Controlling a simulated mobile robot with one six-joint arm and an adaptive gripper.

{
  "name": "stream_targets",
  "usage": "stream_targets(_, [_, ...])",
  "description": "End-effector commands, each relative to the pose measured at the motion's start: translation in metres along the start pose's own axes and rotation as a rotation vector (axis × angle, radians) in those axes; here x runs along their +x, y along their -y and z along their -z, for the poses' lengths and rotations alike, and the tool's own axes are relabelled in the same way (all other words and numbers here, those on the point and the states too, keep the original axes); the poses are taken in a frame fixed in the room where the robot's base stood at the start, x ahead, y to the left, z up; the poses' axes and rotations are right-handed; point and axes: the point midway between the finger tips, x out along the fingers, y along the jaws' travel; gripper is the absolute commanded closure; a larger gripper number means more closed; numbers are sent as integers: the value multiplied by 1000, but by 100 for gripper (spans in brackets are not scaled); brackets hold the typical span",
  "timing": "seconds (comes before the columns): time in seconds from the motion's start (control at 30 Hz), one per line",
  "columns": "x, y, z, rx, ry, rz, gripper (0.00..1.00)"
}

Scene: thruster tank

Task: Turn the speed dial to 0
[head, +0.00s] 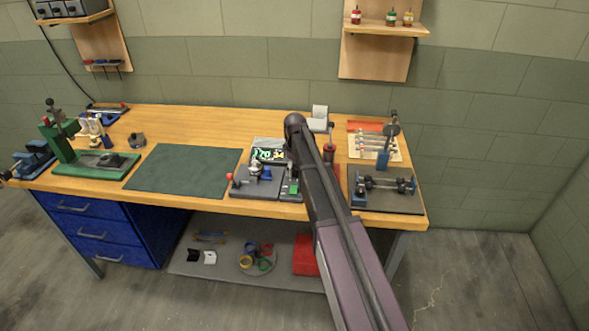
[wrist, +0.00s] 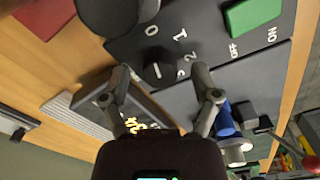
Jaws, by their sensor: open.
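The speed dial (wrist: 152,72) is a dark knob on a dark control panel (wrist: 128,45) in the wrist view, with a short white mark on it. The numbers 0, 1, 2 and 3 curve around it. The mark points away from the 0, but I cannot tell its exact setting. My gripper (wrist: 162,72) is open, its two fingertips apart on either side of the dial in the picture. I see no contact and cannot judge the height gap. In the head view my arm hides the dial and gripper.
A green switch (wrist: 252,14) marked OFF and ON sits beside the dial; it also shows in the head view (head: 292,187). A large dark round object (wrist: 115,12) stands close by. A blue part (wrist: 226,120) lies near the right finger. The green mat (head: 185,170) is clear.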

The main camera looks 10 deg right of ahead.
Motion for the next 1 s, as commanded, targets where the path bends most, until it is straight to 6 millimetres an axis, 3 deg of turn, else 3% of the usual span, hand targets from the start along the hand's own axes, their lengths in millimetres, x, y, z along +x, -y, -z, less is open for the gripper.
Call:
stream_targets(0.47, [0,0,0,81,0,0,21])
stream_targets(1.0, [0,0,0,418,0,0,21])
